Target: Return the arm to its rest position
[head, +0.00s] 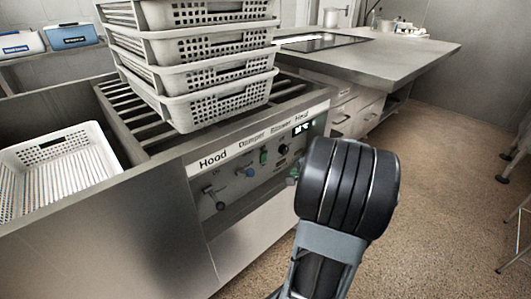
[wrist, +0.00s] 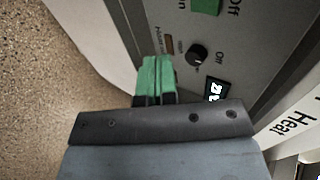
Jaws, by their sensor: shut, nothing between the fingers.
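My gripper (wrist: 157,80) shows green fingertips in the wrist view, closed together with nothing between them. It points toward the grey control panel (wrist: 240,55), near a black knob (wrist: 197,56). I cannot tell whether it touches the panel. In the head view my dark arm joint stands in front of the right end of the control panel (head: 235,180) and hides most of the gripper.
A stack of white perforated baskets (head: 220,105) stands on the slatted rack (head: 130,120). Another white basket (head: 62,165) sits in the bay at left. A grey counter (head: 390,55) is behind. Open floor (head: 440,170) lies at right, with a stool (head: 520,230) at the edge.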

